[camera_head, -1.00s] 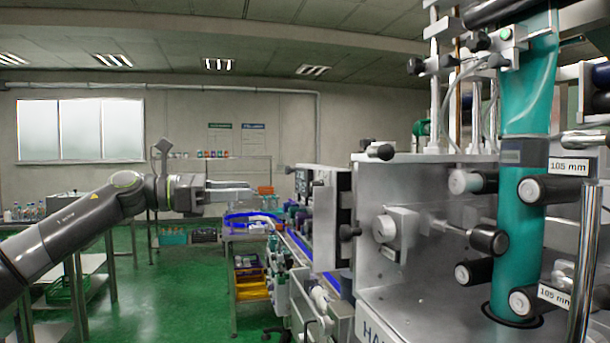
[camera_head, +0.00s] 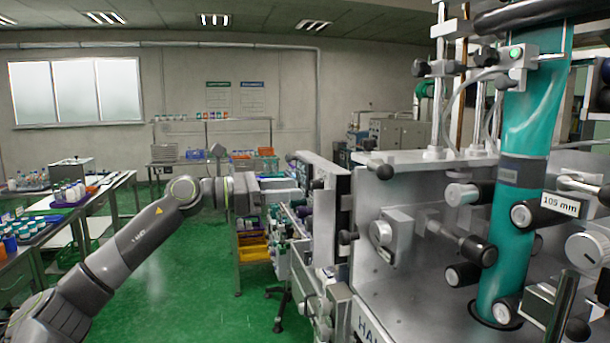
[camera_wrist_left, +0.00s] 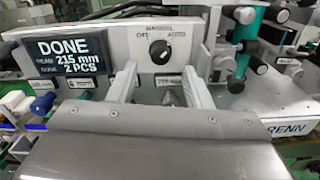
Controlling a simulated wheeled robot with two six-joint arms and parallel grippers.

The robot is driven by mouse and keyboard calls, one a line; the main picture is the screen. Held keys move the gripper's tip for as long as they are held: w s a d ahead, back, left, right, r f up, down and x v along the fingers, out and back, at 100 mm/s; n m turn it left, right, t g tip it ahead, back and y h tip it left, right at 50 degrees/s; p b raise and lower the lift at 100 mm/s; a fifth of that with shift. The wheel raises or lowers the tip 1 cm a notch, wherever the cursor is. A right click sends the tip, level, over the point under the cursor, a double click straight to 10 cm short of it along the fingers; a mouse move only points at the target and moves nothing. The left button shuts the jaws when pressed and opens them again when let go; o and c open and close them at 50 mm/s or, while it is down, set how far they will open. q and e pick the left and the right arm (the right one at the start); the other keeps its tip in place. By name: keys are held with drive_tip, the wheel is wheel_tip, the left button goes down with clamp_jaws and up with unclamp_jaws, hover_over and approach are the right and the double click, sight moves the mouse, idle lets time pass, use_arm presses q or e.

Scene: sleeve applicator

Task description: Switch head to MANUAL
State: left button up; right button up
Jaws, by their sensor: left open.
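The selector knob (camera_wrist_left: 160,52) is a black round switch on a pale panel (camera_wrist_left: 185,25) in the left wrist view. MANUAL is printed above it, OFF to its left and AUTO to its right; I cannot tell which mark its pointer faces. My left gripper (camera_wrist_left: 161,72) is open and empty, with one finger on each side below the knob and apart from it. In the head view my left gripper (camera_head: 282,190) is in front of the sleeve applicator (camera_head: 390,215), left of its body; the knob is hidden there. My right gripper is not in view.
A dark display (camera_wrist_left: 67,57) left of the knob reads DONE, 215 mm and 2 PCS. A teal sleeve tube (camera_head: 520,130) and rollers stand on the applicator's right. A table with bottles (camera_head: 65,200) stands at far left. Green floor (camera_head: 190,270) between is clear.

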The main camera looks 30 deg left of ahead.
sight(311, 187)
use_arm(q)
drive_tip(key=p+x, duration=0.1)
drive_tip(key=x, duration=0.2)
drive_tip(key=shift+r+p, duration=0.15)
drive_tip(key=shift+p, duration=0.2)
drive_tip(key=shift+w+d+p, duration=0.3)
drive_tip(key=shift+w+d, duration=0.1)
drive_tip(key=shift+w, duration=0.1)
drive_tip(key=shift+c, duration=0.5)
clamp_jaws()
